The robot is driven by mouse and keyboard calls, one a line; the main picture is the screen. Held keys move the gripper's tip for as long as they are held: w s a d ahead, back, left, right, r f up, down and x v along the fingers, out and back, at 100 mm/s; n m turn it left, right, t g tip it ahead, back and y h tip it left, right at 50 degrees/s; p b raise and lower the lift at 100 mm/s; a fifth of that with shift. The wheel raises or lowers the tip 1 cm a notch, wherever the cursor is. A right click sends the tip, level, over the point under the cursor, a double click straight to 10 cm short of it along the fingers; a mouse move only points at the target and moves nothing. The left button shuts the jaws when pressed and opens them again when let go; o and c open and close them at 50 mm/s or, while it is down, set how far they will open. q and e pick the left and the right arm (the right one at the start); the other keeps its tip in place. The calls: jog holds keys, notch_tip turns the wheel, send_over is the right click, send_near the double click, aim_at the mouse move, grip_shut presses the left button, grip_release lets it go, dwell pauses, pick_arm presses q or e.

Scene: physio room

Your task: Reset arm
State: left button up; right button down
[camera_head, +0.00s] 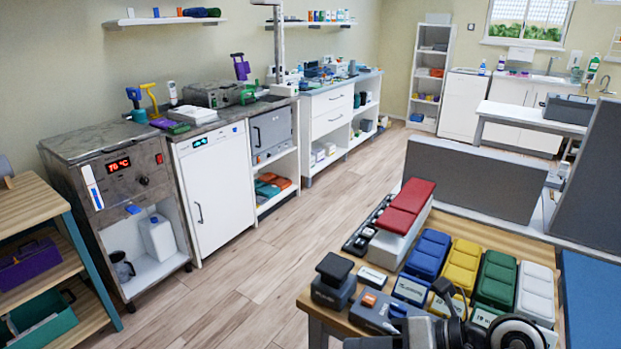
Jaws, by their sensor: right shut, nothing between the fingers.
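My right gripper (446,298) shows at the bottom right, dark grey and black, with part of my right arm beside it. It is shut with nothing between its fingers. It is above the near part of a wooden table (318,312), in front of the coloured packs there. My arm hides part of the table's near edge and some items on it. My left gripper is not in view.
The table holds blue (428,254), yellow (462,265), green (496,279) and white (535,291) packs, a red-topped block (405,205) and a dark device (333,283). Grey panels (475,180) stand behind. Open floor (260,270) lies left, before the cabinets (215,190).

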jog(key=s+d+f+m+t+h, duration=0.1)
jog(key=d+f+m+t+h, duration=0.4)
jog(key=m, duration=1.1)
jog(key=s+d+f+m+t+h, duration=0.25)
jog(key=f+m+t+h, duration=0.35)
jog(key=m, duration=0.9)
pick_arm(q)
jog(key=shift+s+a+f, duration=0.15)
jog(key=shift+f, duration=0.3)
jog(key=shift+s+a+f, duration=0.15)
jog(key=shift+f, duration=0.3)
pick_arm(e)
jog(key=s+f+m+g+y, duration=0.1)
jog(key=s+f+m+g, duration=0.2)
jog(key=s+f, duration=0.3)
notch_tip(320, 180, down, 2)
jog(key=shift+s+f+m+g, duration=0.25)
jog(key=shift+m+g, duration=0.15)
jog(key=shift+g, duration=0.5)
jog(key=shift+w, duration=0.1)
